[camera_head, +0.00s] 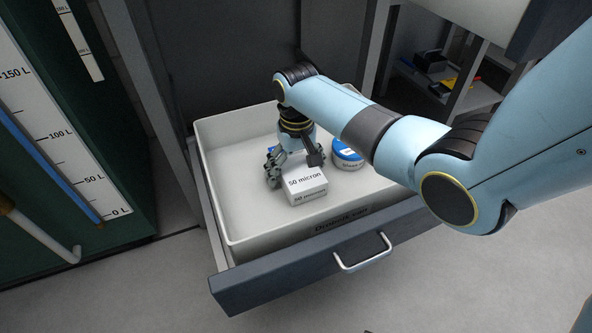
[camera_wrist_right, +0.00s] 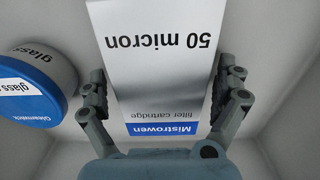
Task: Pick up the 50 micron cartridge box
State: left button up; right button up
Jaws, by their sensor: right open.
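The 50 micron cartridge box (camera_head: 305,187) is a white box with dark lettering, standing in the open drawer. In the right wrist view the box (camera_wrist_right: 160,60) shows its "50 micron" label upside down and a blue "Mistrowen" band. My right gripper (camera_head: 290,170) reaches down into the drawer at the back left of the box. In the wrist view its open fingers (camera_wrist_right: 165,88) stand on either side of the box, with small gaps visible. Part of the box's far side is hidden behind the gripper. My left gripper is not in view.
A round white tub with a blue label (camera_head: 347,153) stands beside the box; it also shows in the wrist view (camera_wrist_right: 38,82). The pale drawer liner (camera_head: 235,205) has raised walls. The drawer front has a metal handle (camera_head: 363,254). Free floor lies in front.

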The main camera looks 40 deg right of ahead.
jog(key=c, duration=1.3)
jog(key=shift+r, duration=0.1)
